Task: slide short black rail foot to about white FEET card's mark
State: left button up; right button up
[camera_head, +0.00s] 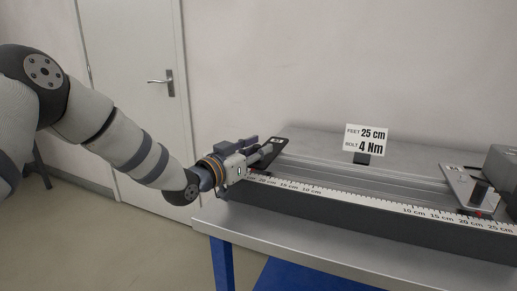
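The white card (367,139) stands at the back of the bench and reads "FEET 25 cm" and "BOLT 4 Nm". A black rail foot (277,143) sits at the left end of the grey rail (350,176), partly hidden by my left gripper (264,153). The gripper's fingers are at this foot; I cannot tell whether they grip it. A second foot (457,180), with a pale plate, a dark upright knob and a red mark, sits at the right, around the ruler's 20 to 25 cm marks. My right gripper is out of view.
The ruler strip (340,200) runs along the front of the rail, its left end partly hidden by my gripper. A dark box-like object (501,165) stands at the right edge. The grey bench top (290,238) is bare in front. A door (135,90) is behind my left arm.

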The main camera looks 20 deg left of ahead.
pick_arm(q)
jog(key=v, duration=1.2)
